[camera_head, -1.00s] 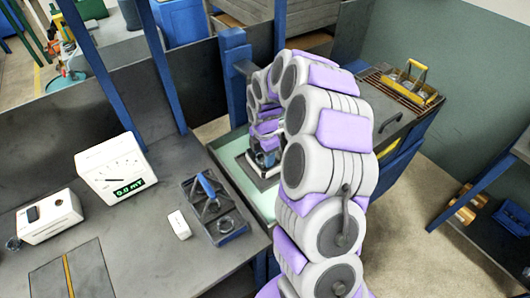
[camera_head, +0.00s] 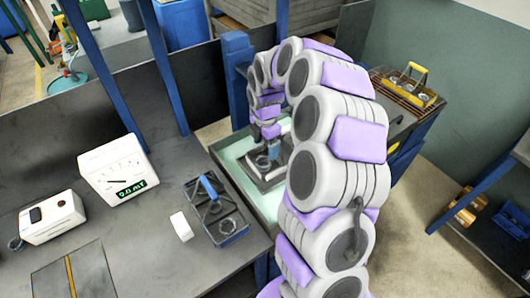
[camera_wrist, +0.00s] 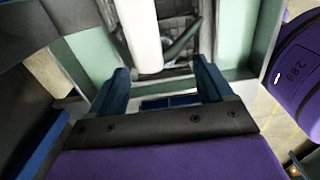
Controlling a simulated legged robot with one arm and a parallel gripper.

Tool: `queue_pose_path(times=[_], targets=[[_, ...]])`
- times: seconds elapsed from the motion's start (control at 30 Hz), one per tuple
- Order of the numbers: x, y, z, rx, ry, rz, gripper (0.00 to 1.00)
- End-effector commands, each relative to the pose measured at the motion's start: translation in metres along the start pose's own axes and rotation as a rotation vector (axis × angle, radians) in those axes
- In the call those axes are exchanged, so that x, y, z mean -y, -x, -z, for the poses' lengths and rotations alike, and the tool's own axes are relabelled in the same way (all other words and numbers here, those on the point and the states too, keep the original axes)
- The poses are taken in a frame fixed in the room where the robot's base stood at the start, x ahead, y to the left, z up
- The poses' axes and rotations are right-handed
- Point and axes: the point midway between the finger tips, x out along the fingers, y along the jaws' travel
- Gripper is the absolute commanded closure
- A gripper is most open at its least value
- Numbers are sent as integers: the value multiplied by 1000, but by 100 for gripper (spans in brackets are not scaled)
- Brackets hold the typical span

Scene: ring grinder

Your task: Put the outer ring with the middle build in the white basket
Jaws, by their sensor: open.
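My gripper (camera_head: 272,148) is over the grinder plate (camera_head: 282,182) on the pale green bench. In the wrist view, my gripper (camera_wrist: 160,68) has its two blue fingers apart, with a white cylindrical part (camera_wrist: 144,35) ahead of and between them. I cannot tell whether they touch it. A dark ring-like part (camera_head: 262,163) shows beside the fingers in the head view; its build is too small to tell. A tray (camera_head: 232,224) with a blue handle and dark ring-shaped parts lies on the left table. I cannot make out a white basket for certain.
A meter with a green display (camera_head: 118,178), a white box (camera_head: 52,218) and a small white block (camera_head: 181,226) stand on the left table. At the back right, a yellow-handled carrier (camera_head: 408,84) with round parts sits on a brown grate. Blue posts stand close behind my arm.

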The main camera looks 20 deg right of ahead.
Motion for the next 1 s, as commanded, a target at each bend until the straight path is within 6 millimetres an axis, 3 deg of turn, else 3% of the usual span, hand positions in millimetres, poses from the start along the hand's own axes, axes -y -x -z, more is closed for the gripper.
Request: queue_pose_path(times=[0.1,0.3,0.67,0.83,1.0], targets=[[-2,29,0,1,1,-7,20],[-1,57,0,-1,1,-1,20],[3,72,6,-5,-19,0,20],[31,98,40,-21,-167,4,20],[87,125,86,-27,-433,32,20]])
